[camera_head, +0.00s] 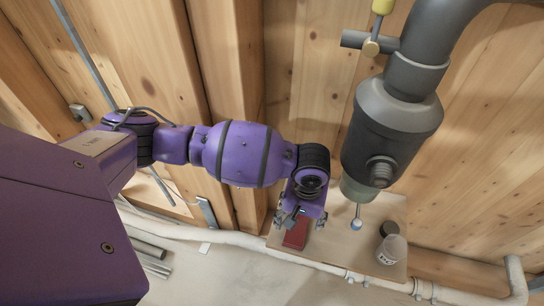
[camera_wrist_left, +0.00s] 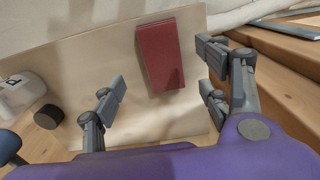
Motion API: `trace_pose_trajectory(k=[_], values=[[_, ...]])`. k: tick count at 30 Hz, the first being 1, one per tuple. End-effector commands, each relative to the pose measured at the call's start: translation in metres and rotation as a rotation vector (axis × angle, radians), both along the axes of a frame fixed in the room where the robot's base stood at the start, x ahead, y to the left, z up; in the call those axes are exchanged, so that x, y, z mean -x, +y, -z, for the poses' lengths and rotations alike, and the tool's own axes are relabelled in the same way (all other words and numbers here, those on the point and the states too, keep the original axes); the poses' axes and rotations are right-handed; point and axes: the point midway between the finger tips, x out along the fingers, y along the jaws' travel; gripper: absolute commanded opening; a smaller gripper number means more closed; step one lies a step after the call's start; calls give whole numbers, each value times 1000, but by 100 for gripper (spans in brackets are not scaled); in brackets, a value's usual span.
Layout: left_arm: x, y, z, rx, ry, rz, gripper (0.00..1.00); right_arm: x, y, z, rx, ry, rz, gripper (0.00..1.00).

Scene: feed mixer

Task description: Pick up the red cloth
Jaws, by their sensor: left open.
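The red cloth (camera_head: 296,232) lies folded into a flat rectangle on a light wooden board (camera_head: 343,246), near the board's left end in the head view. In the left wrist view the cloth (camera_wrist_left: 161,55) lies beyond and between the fingers, with a shadow across its near end. My right gripper is in neither view.
A grey pipe fitting (camera_head: 390,125) hangs just right of my left gripper. A white container (camera_head: 391,250) and a dark round piece (camera_head: 389,229) stand at the board's right. A pale pipe (camera_head: 250,241) runs along the board's edge. Wooden walls surround the board.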

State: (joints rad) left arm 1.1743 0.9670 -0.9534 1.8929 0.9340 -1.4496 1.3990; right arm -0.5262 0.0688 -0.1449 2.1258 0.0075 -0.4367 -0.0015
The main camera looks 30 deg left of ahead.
Motion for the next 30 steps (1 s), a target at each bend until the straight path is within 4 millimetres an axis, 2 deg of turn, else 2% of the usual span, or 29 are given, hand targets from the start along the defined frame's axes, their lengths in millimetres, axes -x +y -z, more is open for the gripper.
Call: trace_pose_trajectory(k=[5,13,21,30], values=[[-3,0,15,2,-7,3,69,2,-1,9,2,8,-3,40],[-3,4,55,2,-7,5,69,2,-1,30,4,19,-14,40],[-3,4,58,4,-11,5,69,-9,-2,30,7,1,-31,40],[-3,4,58,5,-10,6,31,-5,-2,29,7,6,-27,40]])
